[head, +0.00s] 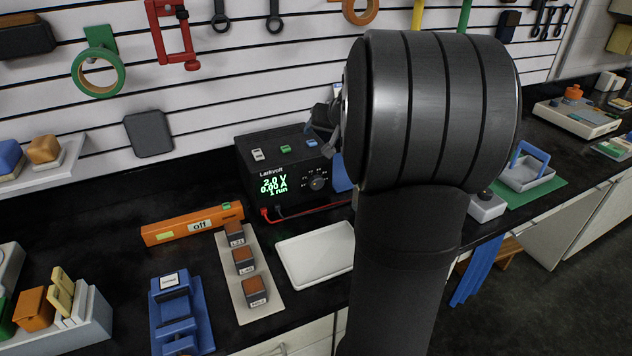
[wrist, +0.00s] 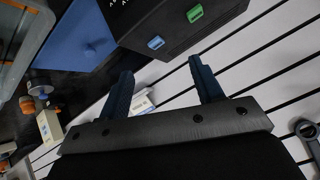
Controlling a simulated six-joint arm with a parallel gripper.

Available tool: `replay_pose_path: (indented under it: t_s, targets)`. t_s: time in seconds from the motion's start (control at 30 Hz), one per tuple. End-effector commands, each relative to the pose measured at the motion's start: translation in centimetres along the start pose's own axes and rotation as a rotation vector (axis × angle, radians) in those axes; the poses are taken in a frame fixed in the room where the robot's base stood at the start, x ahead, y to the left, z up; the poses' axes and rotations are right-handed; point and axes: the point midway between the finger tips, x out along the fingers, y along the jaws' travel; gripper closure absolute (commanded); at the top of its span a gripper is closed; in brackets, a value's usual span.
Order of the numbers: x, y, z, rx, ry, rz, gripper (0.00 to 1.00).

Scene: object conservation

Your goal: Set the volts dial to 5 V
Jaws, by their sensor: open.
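The black Larkvolt power supply (head: 292,172) stands against the back wall in the head view. Its green display (head: 273,185) reads 2.0 V, 0.00 A, 1 run. A round dial (head: 318,183) is on the front right of the panel; I cannot read its label. In the wrist view the supply's top (wrist: 185,22) shows a green and a blue switch. My gripper (wrist: 166,78) is open and empty, with its fingers pointing toward the supply's top edge. In the head view my gripper (head: 326,118) is partly hidden behind my arm, just above the supply's right end.
Red and black leads (head: 310,209) run from the supply. An orange bar marked off (head: 195,224), a strip with several brown blocks (head: 244,262) and a white tray (head: 318,255) lie in front. A blue panel (wrist: 75,45) stands beside the supply.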

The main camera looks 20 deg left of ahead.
Motion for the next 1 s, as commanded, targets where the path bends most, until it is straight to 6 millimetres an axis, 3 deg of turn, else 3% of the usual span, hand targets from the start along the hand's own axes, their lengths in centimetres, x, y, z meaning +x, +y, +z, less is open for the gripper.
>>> replay_pose_path:
  t_s: [0.03,0.2,0.33,0.47,0.67,1.0]
  targets:
    - [-1.5,0.4,1.8,-0.065,0.005,0.013,0.40]
    - [-4.7,1.4,7.3,-0.292,0.009,0.054,0.40]
    - [-6.0,1.8,10.2,-0.405,0.005,0.075,0.40]
    - [-6.4,2.0,11.3,-0.453,0.002,0.083,0.40]
    - [-4.9,2.1,11.5,-0.460,-0.002,0.082,0.40]
    - [0.4,2.6,11.4,-0.459,-0.002,0.082,0.40]
